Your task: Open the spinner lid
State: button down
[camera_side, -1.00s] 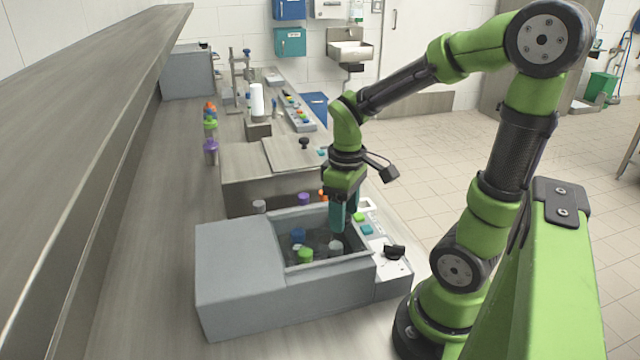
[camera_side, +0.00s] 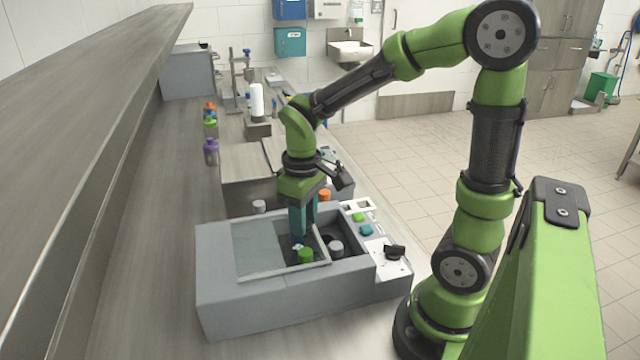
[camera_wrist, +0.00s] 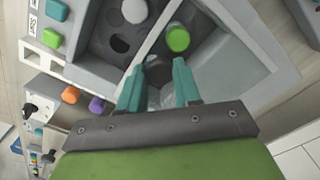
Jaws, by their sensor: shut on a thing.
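The spinner (camera_side: 222,290) is a grey box with a sunken well near the front of the bench. Its lid (camera_side: 256,248) is a framed see-through panel, shifted left so that its left part lies over the box top. The right part of the well is uncovered. My gripper (camera_side: 301,240) points down at the lid, inside its frame, with its teal fingers shut on a dark handle-like piece (camera_wrist: 158,70) of the lid. The exact contact is partly hidden. A green-capped tube (camera_side: 306,255) shows through the lid, and a grey-white cap (camera_side: 336,247) stands in the uncovered part.
A panel with green and teal buttons (camera_side: 366,229) and a black knob (camera_side: 394,251) lies right of the well. Behind stands a grey-brown box (camera_side: 240,185), with a purple-capped bottle (camera_side: 210,150) to its left. The bench left of the spinner is clear.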

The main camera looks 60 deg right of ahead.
aim_at(273, 241)
jog(key=w+a, duration=0.4)
jog(key=shift+w+a+r, duration=0.1)
jog(key=shift+w+a, duration=0.1)
jog(key=shift+w, duration=0.1)
jog(key=c, duration=0.8)
grip_release()
jog(key=shift+s, duration=0.1)
notch_tip(273, 241, up, 17)
jog(key=shift+f, duration=0.1)
